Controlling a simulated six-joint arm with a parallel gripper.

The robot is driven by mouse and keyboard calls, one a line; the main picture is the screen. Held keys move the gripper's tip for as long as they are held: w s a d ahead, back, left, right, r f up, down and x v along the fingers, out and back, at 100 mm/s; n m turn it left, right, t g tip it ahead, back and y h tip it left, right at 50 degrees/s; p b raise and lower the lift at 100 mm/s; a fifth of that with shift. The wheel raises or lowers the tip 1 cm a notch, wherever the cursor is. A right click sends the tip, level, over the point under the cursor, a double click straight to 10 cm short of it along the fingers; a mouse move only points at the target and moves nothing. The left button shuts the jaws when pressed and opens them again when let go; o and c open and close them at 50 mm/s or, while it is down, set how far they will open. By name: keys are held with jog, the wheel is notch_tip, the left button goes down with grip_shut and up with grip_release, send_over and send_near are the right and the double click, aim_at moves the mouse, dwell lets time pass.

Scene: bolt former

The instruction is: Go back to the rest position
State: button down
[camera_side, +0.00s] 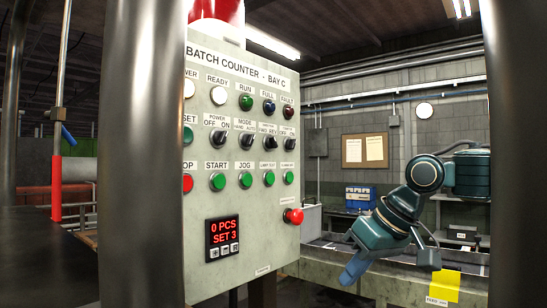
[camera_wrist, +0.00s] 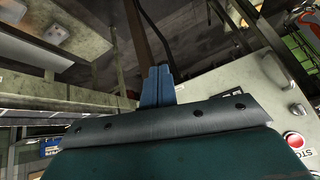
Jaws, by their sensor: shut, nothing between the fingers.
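My gripper (camera_side: 350,272) hangs to the right of the control panel in the side view, its blue fingers pointing down and to the left. In the wrist view the two blue fingers (camera_wrist: 158,80) lie side by side, shut, with nothing held between them. They look apart from everything around them, though the distance to the panel is hard to judge.
The grey batch counter panel (camera_side: 262,232) has several buttons and switches, a red display (camera_side: 222,238) reading 0 PCS, SET 3, and a red knob (camera_side: 293,216) at its right edge. Dark pillars (camera_side: 140,150) stand in front. A yellow sheet (camera_side: 445,284) is at lower right.

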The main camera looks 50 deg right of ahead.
jog(key=s+f+n+g, duration=0.1)
jog(key=s+f+n, duration=0.2)
jog(key=s+f, duration=0.6)
notch_tip(320, 180, down, 3)
jog(key=shift+a, duration=0.45)
